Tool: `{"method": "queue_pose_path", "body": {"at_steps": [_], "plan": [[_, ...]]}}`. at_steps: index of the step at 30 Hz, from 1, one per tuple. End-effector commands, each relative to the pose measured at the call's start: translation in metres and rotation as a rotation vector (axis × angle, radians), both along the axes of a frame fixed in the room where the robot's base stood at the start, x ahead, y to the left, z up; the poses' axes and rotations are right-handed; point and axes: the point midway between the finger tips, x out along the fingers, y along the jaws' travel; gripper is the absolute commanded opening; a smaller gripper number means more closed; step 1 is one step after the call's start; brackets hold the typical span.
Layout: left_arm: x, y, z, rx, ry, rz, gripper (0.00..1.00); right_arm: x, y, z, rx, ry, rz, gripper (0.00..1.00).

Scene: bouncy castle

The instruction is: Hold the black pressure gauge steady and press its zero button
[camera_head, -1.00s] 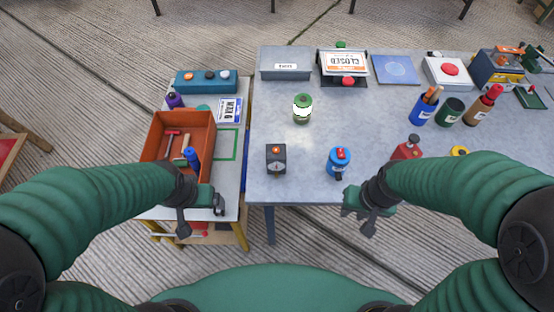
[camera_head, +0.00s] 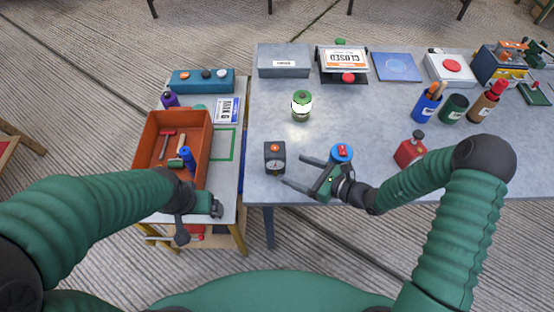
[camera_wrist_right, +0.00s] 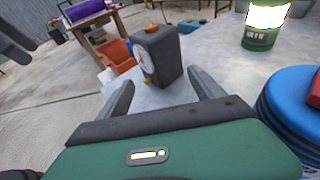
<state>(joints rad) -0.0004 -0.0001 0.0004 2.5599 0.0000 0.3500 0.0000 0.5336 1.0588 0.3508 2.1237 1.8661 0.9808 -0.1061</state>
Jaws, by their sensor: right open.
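The black pressure gauge (camera_head: 275,158) stands upright near the front left of the grey table, with an orange button (camera_head: 275,148) on its top and a round white dial. My right gripper (camera_head: 292,172) is open just right of the gauge, its two fingers pointing at it, with no contact visible. In the right wrist view the gauge (camera_wrist_right: 158,55) stands ahead, beyond the fingertips, and its orange button (camera_wrist_right: 152,27) shows on top. My left gripper (camera_head: 212,206) is over the front of the small side table, away from the gauge; its finger opening is unclear.
A green-and-white canister (camera_head: 301,106) stands behind the gauge. A red bottle (camera_head: 411,150) is farther right. An orange bin (camera_head: 208,145) with tools sits on the side table. The table's middle is clear.

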Motion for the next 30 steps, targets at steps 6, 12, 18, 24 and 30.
{"method": "queue_pose_path", "body": {"at_steps": [6, 12, 18, 24, 30], "plan": [[0.0, 0.001, -0.022, 0.0, 0.0, 0.001, 0.87, 0.021, 0.029, -0.016, 0.001, 0.0, 0.003, 0.77], [0.0, 0.001, -0.03, 0.0, 0.0, 0.001, 0.87, 0.035, 0.049, -0.022, 0.003, 0.001, 0.004, 0.77], [0.0, 0.0, -0.031, 0.0, 0.0, 0.001, 0.87, 0.04, 0.056, -0.022, 0.001, 0.0, 0.002, 0.77], [0.0, 0.0, -0.031, 0.0, 0.0, 0.001, 0.87, 0.039, 0.057, -0.022, 0.0, 0.0, 0.003, 0.77], [0.0, 0.001, -0.031, 0.0, 0.0, 0.001, 0.87, 0.039, 0.056, -0.022, 0.001, 0.0, 0.003, 0.5]]}}
